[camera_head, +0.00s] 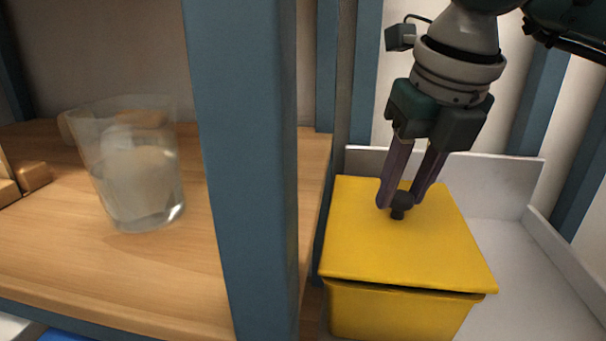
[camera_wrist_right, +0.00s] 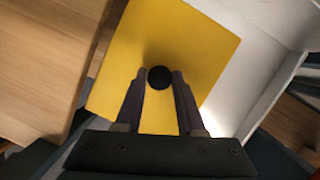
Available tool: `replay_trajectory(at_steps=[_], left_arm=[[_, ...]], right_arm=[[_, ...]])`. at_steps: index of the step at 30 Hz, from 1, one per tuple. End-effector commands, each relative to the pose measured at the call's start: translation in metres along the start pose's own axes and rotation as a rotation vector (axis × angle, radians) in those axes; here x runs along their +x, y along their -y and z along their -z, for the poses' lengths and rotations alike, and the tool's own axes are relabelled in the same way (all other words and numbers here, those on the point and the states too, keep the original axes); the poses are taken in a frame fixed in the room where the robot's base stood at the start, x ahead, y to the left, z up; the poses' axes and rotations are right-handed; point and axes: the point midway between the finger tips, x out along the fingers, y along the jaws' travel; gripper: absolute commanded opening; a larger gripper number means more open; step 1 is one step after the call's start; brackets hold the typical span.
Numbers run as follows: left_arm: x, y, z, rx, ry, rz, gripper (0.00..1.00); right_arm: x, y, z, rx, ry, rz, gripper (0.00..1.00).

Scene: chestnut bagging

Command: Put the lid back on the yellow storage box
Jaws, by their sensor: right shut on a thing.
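The yellow storage box (camera_head: 400,312) stands on a white tray-like surface at the right in the head view. Its yellow lid (camera_head: 390,248) lies over the top, with a dark gap showing along the front edge. A black knob (camera_head: 399,203) stands up from the lid. My right gripper (camera_head: 400,198) comes down from above and is shut on the knob. In the right wrist view the knob (camera_wrist_right: 159,77) sits between my two fingertips, with the yellow lid (camera_wrist_right: 190,45) behind it. The box body is hidden there. My left gripper is not in view.
A blue post (camera_head: 245,170) stands close to the left of the box. Left of it, a wooden shelf (camera_head: 60,235) holds a clear glass (camera_head: 135,170) and small wooden pieces (camera_head: 32,177). The white surface (camera_head: 535,280) is free to the right of the box, with raised edges.

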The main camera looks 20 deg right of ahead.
Motion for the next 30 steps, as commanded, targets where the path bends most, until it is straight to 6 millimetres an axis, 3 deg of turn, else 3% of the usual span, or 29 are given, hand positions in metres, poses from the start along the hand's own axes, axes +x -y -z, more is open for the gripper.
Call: replay_trajectory(at_steps=[28, 29, 30], left_arm=[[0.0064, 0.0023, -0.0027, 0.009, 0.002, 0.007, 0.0], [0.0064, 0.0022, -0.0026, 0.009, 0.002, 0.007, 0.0], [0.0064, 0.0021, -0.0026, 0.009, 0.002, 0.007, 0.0]], right_arm=[[0.0056, 0.0001, 0.0016, 0.0, 0.001, 0.0, 0.0], [0.0056, 0.0001, 0.0016, 0.0, 0.001, 0.0, 0.41], [0.0056, 0.0001, 0.0015, 0.0, 0.001, 0.0, 0.46]])
